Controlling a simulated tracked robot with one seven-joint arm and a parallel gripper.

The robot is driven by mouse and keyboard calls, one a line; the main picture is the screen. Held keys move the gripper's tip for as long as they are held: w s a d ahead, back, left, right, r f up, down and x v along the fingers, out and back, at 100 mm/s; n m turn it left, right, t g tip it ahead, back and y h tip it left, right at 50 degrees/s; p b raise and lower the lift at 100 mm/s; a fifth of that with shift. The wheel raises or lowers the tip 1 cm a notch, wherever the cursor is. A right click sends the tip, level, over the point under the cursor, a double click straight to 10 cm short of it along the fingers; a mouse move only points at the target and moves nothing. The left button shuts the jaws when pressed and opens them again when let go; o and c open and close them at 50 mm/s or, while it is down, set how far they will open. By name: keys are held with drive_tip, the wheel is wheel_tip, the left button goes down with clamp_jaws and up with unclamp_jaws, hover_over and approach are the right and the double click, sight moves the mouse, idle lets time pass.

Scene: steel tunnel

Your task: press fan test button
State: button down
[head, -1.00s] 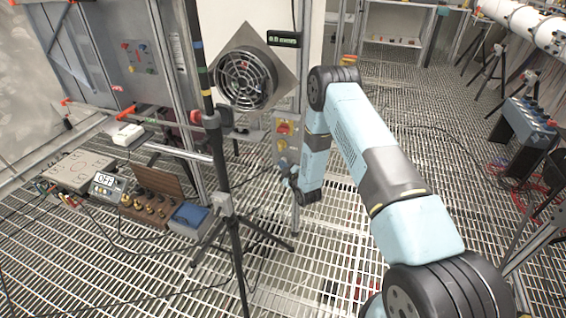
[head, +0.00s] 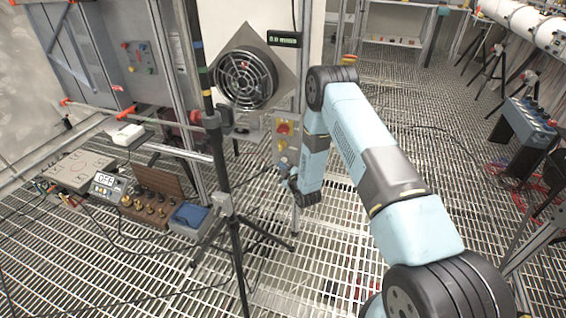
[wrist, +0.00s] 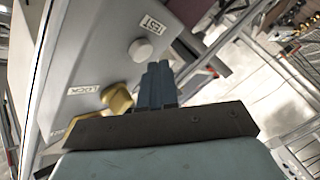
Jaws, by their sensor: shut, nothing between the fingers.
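The fan test button is a round white button (wrist: 141,50) beside a TEST label on a grey control box (wrist: 95,55) in the wrist view. My gripper (wrist: 159,68) is shut and empty, its blue-grey fingertips right by the button's lower right edge; I cannot tell whether they touch it. In the head view the control box (head: 274,152) stands below the round fan (head: 245,80), and my gripper end is at its lower part, with the button mostly hidden or too small to tell.
A yellow knob (wrist: 117,98) by a LOCK label sits near my fingers. A red knob (head: 284,128) is higher on the box. A black tripod (head: 235,235) stands left of my arm. A small meter (head: 107,184) lies at left.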

drive_tip(key=s+a, duration=0.2)
drive_tip(key=s, duration=0.3)
drive_tip(key=shift+s, duration=0.35)
idle(0.3)
idle(0.6)
